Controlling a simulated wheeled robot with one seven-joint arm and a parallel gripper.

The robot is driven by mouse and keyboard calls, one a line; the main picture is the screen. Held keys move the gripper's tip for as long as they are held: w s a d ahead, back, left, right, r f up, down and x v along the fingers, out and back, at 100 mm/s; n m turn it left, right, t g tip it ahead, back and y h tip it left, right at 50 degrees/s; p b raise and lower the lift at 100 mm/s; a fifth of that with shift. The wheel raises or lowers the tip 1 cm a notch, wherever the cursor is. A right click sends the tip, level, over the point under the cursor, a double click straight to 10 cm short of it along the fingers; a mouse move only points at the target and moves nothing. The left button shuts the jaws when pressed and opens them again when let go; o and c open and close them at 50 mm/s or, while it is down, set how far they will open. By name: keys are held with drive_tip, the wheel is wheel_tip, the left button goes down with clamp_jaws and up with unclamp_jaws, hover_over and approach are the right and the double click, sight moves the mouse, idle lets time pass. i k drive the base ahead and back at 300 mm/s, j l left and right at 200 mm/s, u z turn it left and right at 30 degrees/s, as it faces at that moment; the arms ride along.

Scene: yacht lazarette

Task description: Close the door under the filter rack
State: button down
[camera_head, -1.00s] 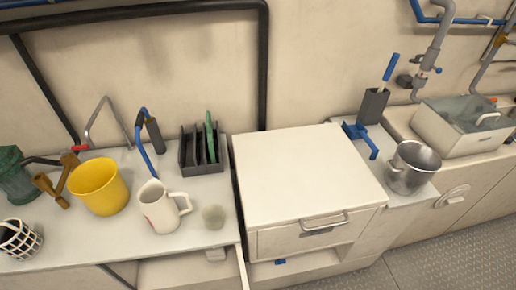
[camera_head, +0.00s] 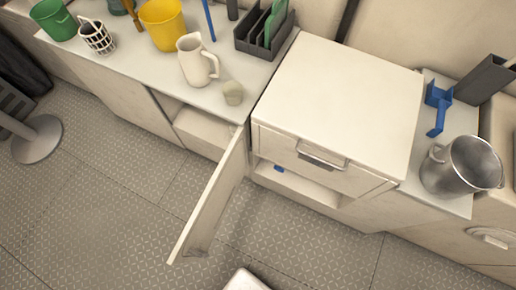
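The filter rack (camera_head: 252,46) is a dark slotted holder with a green plate in it, on the left counter against the wall. Below it, the cream cabinet door (camera_head: 212,200) stands wide open. It is hinged at its right side, beside the drawer unit, and juts out over the floor. The opening (camera_head: 205,133) left of the hinge shows a pale interior.
A white pitcher (camera_head: 194,62), a small beige cup (camera_head: 233,93) and a yellow bucket (camera_head: 163,24) stand on the counter. The drawer unit (camera_head: 345,90) is right of the door. A round-based stand (camera_head: 38,140) is at left. Floor (camera_head: 110,210) left of the door is clear.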

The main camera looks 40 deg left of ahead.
sight(196, 240)
drive_tip(key=l+u, duration=1.1)
drive_tip(key=l, duration=0.15)
drive_tip(key=u, duration=0.8)
